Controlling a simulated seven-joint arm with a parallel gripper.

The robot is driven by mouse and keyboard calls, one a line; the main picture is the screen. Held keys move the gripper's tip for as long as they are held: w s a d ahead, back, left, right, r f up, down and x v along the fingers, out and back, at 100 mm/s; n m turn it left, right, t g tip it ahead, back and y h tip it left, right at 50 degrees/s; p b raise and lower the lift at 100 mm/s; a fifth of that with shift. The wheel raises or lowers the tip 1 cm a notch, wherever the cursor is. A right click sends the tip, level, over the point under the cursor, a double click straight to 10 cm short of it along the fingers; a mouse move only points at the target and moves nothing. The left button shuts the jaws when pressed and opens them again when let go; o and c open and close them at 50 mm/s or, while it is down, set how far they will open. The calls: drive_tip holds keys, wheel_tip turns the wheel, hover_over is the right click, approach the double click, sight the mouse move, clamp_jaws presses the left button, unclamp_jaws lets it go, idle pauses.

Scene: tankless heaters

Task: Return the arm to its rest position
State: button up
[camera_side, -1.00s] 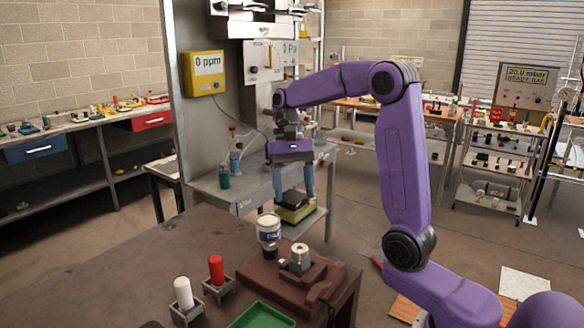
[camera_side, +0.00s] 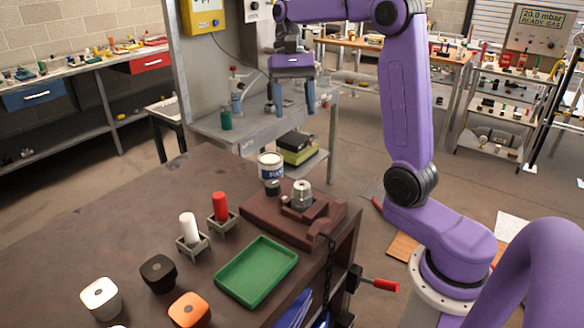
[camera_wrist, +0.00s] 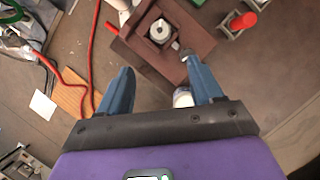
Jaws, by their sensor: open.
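My arm is purple and folded, with its gripper (camera_side: 295,109) hanging fingers down in the side view. The two blue fingers are apart with nothing between them. The gripper is in the air above and behind the brown workbench (camera_side: 130,205), clear of the things on it. In the wrist view the gripper (camera_wrist: 156,63) also shows spread fingers. Beyond them are a metal fitting in a brown vise (camera_wrist: 165,45) and part of a white can (camera_wrist: 183,98).
The brown vise (camera_side: 322,223) holds a metal fitting near the bench edge, with the white can (camera_side: 270,169) behind it. A green tray (camera_side: 240,290), red cylinder (camera_side: 220,206) and white cylinder (camera_side: 188,228) stand nearer. A grey shelf unit (camera_side: 205,128) stands behind the gripper.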

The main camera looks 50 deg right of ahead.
drive_tip(key=s+a+f+n+h, duration=0.25)
drive_tip(key=s+a+n, duration=0.2)
drive_tip(key=a, duration=0.25)
drive_tip(key=s+a+f+n+t, duration=0.1)
drive_tip(key=s+a+f+n, duration=0.1)
drive_tip(key=s+f+n, duration=0.3)
drive_tip(key=s+a+f+n+t, duration=0.2)
drive_tip(key=s+f+n, duration=0.3)
drive_tip(key=s+n, duration=0.6)
drive_tip(key=s, duration=0.4)
drive_tip(key=shift+s+a+t, duration=0.2)
drive_tip(key=shift+a+t, duration=0.05)
drive_tip(key=shift+t, duration=0.05)
drive_tip(key=shift+w, duration=0.1)
idle(0.4)
